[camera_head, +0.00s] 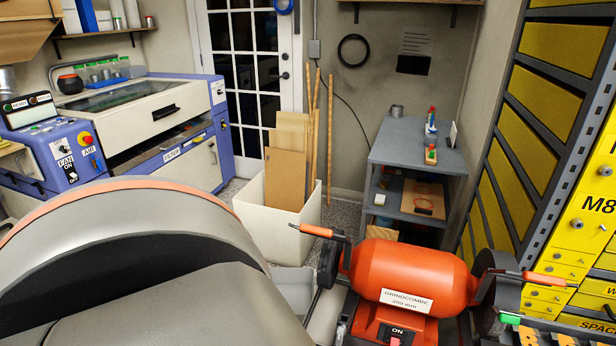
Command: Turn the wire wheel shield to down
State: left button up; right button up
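An orange bench grinder (410,275) labelled GRINDCOMBE 200 mm stands at the lower right, with an ON switch (397,334) on its front. A dark wheel assembly (328,266) is at its left end and another (497,290) at its right end. An orange-tipped bar (314,230) sticks out near the top of the left end, roughly level. A similar orange-tipped bar (540,278) sticks out at the right end. I cannot tell which end carries the wire wheel or its shield. A large grey rounded part, seemingly my own arm, fills the lower left. Neither gripper shows.
Yellow drawers (580,225) stand close on the right. A grey shelf unit (425,152) stands behind the grinder. A white bin (270,218) with boards is left of it. A blue and white machine (135,115) stands at the back left.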

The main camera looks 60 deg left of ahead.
aim_at(326, 234)
jog(key=j+u, duration=0.15)
jog(key=u, duration=1)
jog(key=l+u, duration=0.1)
jog(key=u, duration=0.55)
